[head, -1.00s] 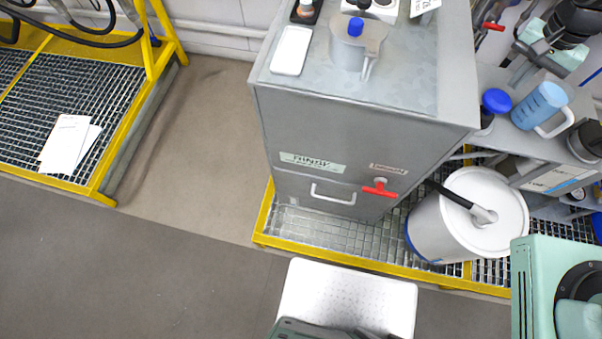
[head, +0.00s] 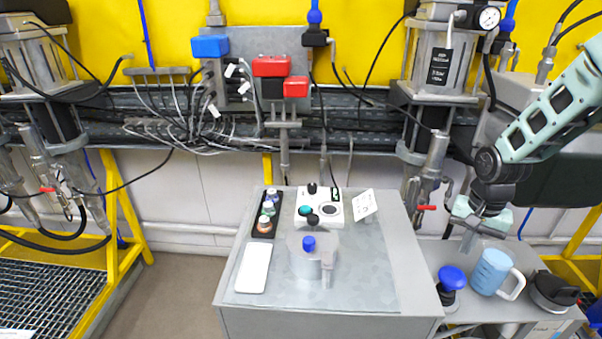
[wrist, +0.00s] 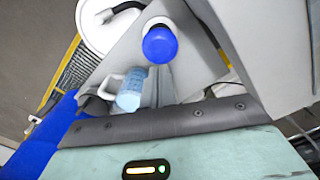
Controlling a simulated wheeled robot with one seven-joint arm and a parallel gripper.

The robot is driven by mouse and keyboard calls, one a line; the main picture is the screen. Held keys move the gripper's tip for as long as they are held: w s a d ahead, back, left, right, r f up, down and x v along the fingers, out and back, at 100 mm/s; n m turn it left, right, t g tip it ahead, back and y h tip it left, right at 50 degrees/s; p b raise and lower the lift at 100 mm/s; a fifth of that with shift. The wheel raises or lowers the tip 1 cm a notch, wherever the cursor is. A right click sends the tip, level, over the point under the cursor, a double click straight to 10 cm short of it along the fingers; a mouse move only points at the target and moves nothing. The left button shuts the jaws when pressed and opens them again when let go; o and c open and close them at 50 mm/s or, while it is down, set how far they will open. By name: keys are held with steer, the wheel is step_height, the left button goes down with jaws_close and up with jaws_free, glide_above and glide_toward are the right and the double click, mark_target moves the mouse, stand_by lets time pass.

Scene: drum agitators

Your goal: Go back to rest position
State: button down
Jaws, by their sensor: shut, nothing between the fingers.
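My arm reaches in from the right edge of the head view, pale green with a dark wrist joint. My gripper (head: 468,238) hangs at its end, shut and empty, pointing down and to the left. It is above the side shelf right of the grey cabinet, near a blue mug (head: 492,271) and a blue-capped item (head: 452,279). In the wrist view the mug (wrist: 131,90) and the blue cap (wrist: 161,45) show beyond the gripper's pale green body.
The grey cabinet top (head: 375,270) holds a white tablet-like slab (head: 254,268), a rack of small bottles (head: 266,214), a control box (head: 320,207) and a blue-knobbed grey vessel (head: 309,262). A dark-lidded item (head: 553,290) stands right of the mug. Pipes and cables line the wall.

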steer(key=s+a+r+n+b, duration=0.2)
steer(key=s+a+r+n, duration=0.1)
steer(key=s+a, duration=0.3)
steer(key=s+a+r+n+b, duration=0.1)
steer(key=s+a+r+n, duration=0.2)
steer(key=a, duration=0.5)
steer(key=s+a+n+b, duration=0.2)
steer(key=s+a+n, duration=0.1)
steer(key=s, duration=0.7)
steer(key=s+a+r+n+b, duration=0.1)
steer(key=s+a+n, duration=0.2)
steer(key=s, duration=0.6)
steer(key=shift+s+r+n+y+b, duration=0.15)
steer(key=shift+s+n+y+b, duration=0.2)
steer(key=shift+n, duration=0.55)
